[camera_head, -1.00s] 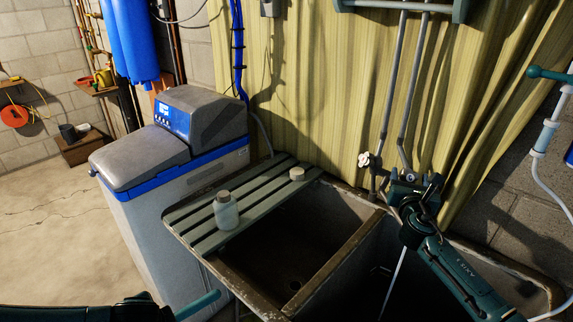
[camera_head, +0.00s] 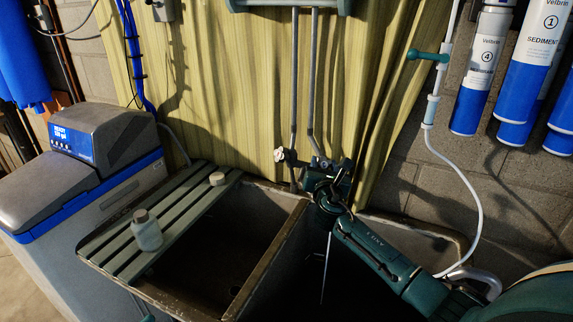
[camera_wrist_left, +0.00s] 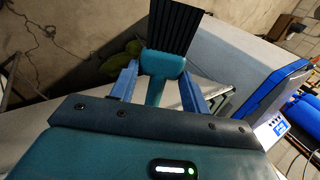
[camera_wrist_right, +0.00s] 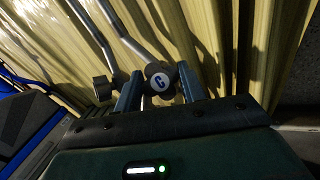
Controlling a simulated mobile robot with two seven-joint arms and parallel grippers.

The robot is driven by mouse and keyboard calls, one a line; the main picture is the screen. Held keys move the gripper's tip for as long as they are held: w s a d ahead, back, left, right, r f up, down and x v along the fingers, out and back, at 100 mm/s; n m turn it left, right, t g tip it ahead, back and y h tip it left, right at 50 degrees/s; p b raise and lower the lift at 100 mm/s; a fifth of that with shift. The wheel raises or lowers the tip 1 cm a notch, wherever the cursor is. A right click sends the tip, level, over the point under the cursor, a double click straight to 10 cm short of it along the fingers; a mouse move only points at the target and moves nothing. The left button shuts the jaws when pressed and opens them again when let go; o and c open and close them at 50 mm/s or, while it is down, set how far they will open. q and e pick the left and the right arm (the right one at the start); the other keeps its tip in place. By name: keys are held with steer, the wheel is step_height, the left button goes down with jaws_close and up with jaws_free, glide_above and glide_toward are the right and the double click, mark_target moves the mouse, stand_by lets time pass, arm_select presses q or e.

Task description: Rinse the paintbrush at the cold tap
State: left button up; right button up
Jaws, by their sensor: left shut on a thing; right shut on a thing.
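The paintbrush has a teal handle and black bristles (camera_wrist_left: 178,30). My left gripper (camera_wrist_left: 158,88) is shut on the handle, with the bristles beyond the fingers. In the head view, only a teal tip (camera_head: 148,317) shows at the bottom edge; I cannot tell which part it is. The cold tap knob (camera_wrist_right: 160,82), marked C, sits between the fingers of my right gripper (camera_wrist_right: 162,92), which is shut on it. The right gripper also shows at the taps in the head view (camera_head: 330,176). A thin pale line like a stream (camera_head: 325,265) drops below it into the right basin.
The double sink has a worn divider (camera_head: 265,262). A slatted board (camera_head: 185,218) over the left basin carries a bottle (camera_head: 146,232) and a small round lid (camera_head: 217,178). Another tap handle (camera_head: 280,154) is left of my right gripper. A water softener (camera_head: 100,150) stands left.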

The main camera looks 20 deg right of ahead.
steer(key=shift+m+g+h, duration=0.4)
steer(key=shift+m+h, duration=0.1)
steer(key=shift+m, duration=0.7)
steer(key=o, duration=1)
steer(key=v, duration=1.2)
steer(key=shift+f, duration=0.1)
steer(key=shift+a, duration=0.1)
